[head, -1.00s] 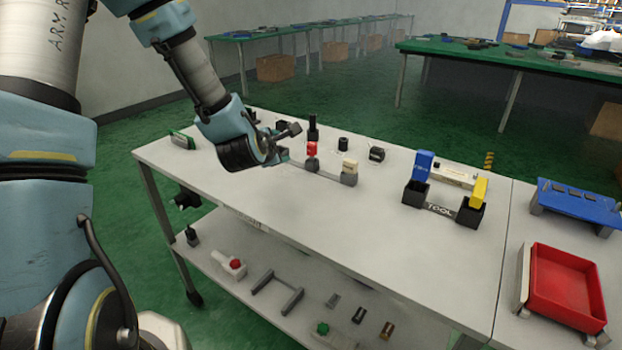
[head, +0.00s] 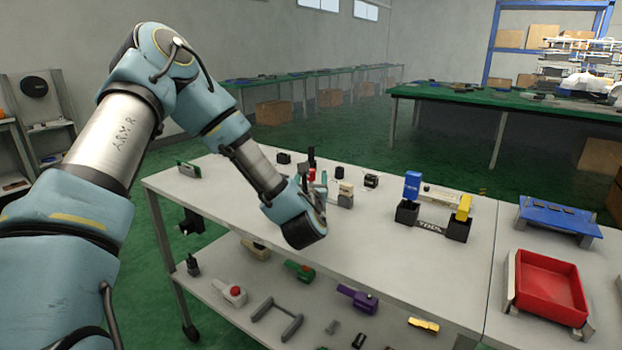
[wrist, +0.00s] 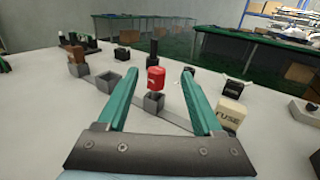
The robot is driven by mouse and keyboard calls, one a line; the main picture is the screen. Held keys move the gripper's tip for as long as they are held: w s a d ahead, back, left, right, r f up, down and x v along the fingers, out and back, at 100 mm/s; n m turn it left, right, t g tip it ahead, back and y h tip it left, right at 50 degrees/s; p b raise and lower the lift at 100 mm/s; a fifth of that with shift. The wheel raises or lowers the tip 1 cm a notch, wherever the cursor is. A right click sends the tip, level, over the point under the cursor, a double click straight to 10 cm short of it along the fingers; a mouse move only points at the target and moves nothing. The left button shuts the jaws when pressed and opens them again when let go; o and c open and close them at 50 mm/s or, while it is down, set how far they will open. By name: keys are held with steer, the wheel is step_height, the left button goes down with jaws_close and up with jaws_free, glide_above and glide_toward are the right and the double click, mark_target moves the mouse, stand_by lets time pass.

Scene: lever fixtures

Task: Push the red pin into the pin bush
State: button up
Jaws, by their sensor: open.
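The red pin (wrist: 155,79) stands upright in the wrist view, in the top of a small grey block, the pin bush (wrist: 153,103). Its red head is well above the block; how deep it sits is hidden. My gripper (wrist: 160,76) is open and empty, its two green fingers appearing on either side of the pin. The fingers look nearer to the camera than the pin, with no contact visible. In the head view the red pin (head: 312,173) is partly hidden behind my gripper (head: 316,186).
A cream FUSE block (wrist: 229,113) stands close to the right finger. A black post (wrist: 154,49) rises behind the pin. The table front (head: 380,240) is clear.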

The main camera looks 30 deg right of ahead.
steer(key=p+x, duration=0.1)
steer(key=x, duration=0.3)
steer(key=p+x, duration=0.1)
steer(key=x, duration=0.2)
steer(key=shift+w+f, duration=0.25)
steer(key=shift+w, duration=0.2)
jaws_close()
